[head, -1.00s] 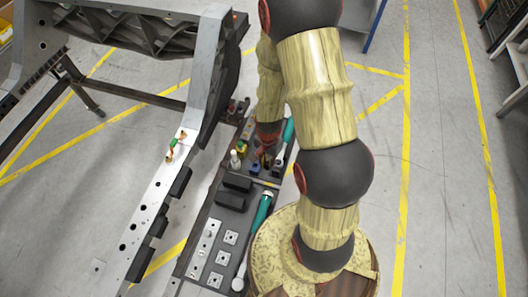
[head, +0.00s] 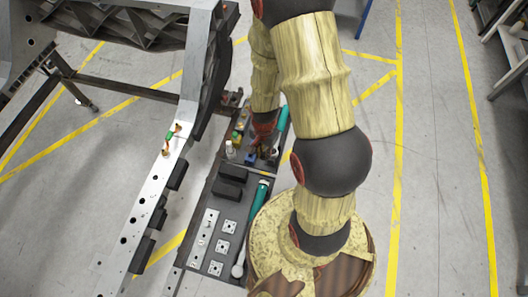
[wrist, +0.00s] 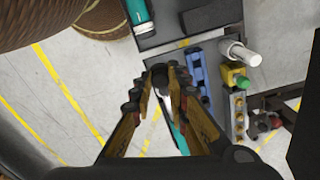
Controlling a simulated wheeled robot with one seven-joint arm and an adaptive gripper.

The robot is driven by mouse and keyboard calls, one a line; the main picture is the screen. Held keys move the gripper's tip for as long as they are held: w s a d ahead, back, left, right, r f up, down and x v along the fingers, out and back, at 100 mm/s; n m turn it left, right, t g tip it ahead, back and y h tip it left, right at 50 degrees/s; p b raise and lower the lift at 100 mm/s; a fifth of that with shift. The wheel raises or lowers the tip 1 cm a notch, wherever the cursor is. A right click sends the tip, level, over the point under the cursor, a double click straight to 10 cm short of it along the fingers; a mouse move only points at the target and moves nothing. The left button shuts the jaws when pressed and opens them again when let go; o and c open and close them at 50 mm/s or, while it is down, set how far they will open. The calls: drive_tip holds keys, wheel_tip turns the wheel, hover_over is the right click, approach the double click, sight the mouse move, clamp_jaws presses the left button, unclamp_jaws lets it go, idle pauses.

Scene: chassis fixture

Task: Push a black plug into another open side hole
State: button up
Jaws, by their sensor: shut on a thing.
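My gripper (wrist: 160,82) is shut on a small dark round-ended piece, seemingly the black plug (wrist: 159,70), between its fingertips in the wrist view. In the head view my gripper (head: 262,146) is low over the far part of the tool tray, where the plug is hidden. The chassis side rail (head: 164,173) is left of the tray, apart from my gripper. Its pale face has several dark open holes, one of them a side hole (head: 136,220). I cannot tell whether the plug touches the tray.
The dark tray (head: 195,237) holds black blocks (head: 230,188), square plates, a teal-handled tool (head: 262,192) and a white cylinder (head: 230,150). A blue block (wrist: 198,75) and a yellow-green part (wrist: 236,76) are beside my gripper. Black blocks stick out from the rail toward the tray.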

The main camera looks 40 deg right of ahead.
sight(264, 154)
drive_tip(key=shift+r+p, duration=1.2)
drive_tip(key=shift+r, duration=0.45)
